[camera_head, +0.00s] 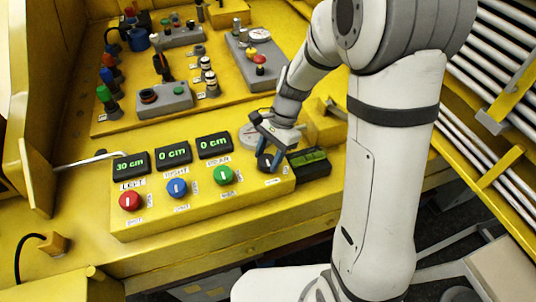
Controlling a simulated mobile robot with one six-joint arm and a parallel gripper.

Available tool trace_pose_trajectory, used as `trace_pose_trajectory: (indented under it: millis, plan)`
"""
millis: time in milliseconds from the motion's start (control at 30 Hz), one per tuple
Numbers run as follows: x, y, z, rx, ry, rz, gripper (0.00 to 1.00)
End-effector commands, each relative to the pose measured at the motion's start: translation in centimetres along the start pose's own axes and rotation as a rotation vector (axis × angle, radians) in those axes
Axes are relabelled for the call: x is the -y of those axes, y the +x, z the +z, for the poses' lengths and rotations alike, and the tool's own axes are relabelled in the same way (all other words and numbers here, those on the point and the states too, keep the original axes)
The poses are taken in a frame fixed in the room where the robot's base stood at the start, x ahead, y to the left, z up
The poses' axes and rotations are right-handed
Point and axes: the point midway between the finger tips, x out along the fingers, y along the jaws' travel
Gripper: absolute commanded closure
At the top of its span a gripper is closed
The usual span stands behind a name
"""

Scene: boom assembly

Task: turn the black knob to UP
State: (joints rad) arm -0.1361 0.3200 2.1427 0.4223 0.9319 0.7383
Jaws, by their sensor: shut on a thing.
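The black knob (265,162) is on the sloped yellow control panel (190,224), to the right of the green knob (224,175). My gripper (270,158) comes down over the black knob from the upper right, with its fingers shut around it. The fingers hide part of the knob, and I cannot read which label it points to. A red knob (130,200) and a blue knob (177,188) sit further left on the panel. Above these three coloured knobs, displays read 30 cm (131,165), 0 cm (173,153) and 0 cm (213,145).
A black box with a green screen (309,163) stands close to the right of my gripper. Behind the panel is a yellow board (125,127) with joysticks, buttons and grey boxes. A grey lever (85,161) sticks out at the left. Metal rollers (500,60) lie at the far right.

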Motion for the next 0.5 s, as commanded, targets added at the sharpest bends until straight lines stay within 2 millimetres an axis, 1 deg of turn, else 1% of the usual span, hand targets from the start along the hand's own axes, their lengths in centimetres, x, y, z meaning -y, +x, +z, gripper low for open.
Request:
trace_pose_trajectory:
  millis: [267, 500]
  plan:
    - [0.10, 0.00, 0.07, -0.001, -0.029, 0.011, 0.78]
    - [0.22, 0.01, 0.08, 0.000, -0.145, 0.059, 0.78]
